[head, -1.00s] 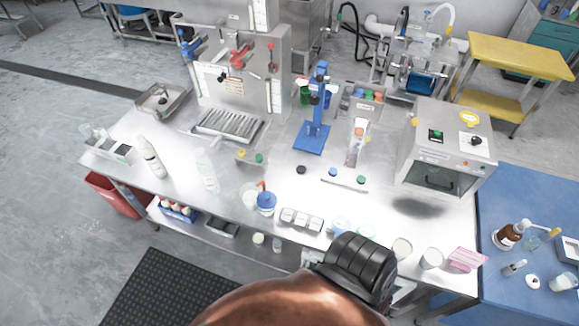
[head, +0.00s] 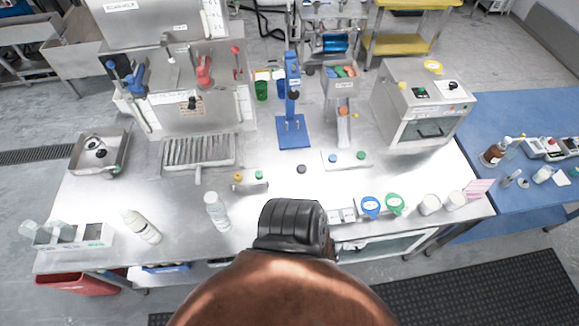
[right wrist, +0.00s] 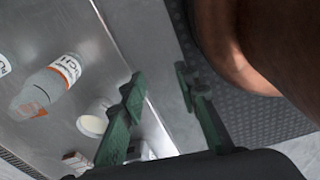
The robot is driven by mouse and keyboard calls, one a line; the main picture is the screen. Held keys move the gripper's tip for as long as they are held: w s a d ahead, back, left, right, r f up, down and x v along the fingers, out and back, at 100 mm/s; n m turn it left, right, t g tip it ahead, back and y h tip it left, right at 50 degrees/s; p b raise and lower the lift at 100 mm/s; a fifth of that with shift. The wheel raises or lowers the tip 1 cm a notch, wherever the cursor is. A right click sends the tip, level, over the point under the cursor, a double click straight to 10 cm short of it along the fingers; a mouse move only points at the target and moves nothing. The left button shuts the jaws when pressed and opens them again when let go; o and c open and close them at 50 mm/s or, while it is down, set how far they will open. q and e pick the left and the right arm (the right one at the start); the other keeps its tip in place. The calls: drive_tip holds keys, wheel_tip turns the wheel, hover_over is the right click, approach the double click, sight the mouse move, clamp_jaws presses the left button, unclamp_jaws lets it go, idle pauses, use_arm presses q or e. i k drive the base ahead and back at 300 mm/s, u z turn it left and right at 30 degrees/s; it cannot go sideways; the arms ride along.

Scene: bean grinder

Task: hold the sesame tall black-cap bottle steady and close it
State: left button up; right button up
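Two tall pale bottles stand on the steel bench in the head view: one (head: 141,226) at left and one (head: 216,211) nearer the middle. Which is the sesame one I cannot read. A small black cap (head: 301,169) lies on the bench top, apart from both. In the right wrist view a pale bottle (right wrist: 45,88) with an orange-lettered label is left of my right gripper (right wrist: 158,80); a second bottle (right wrist: 4,66) is cut off by the left edge. My right gripper's green fingers are spread and empty, apart from the bottles. My left gripper is out of view.
A white cup (right wrist: 92,124) is close to the right gripper's fingers. A blue stand (head: 293,132), blue cap (head: 333,159) and green cap (head: 361,156) are farther back. Bare bench lies around the black cap.

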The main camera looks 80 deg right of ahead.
sight(133, 220)
drive_tip(key=z, duration=1.6)
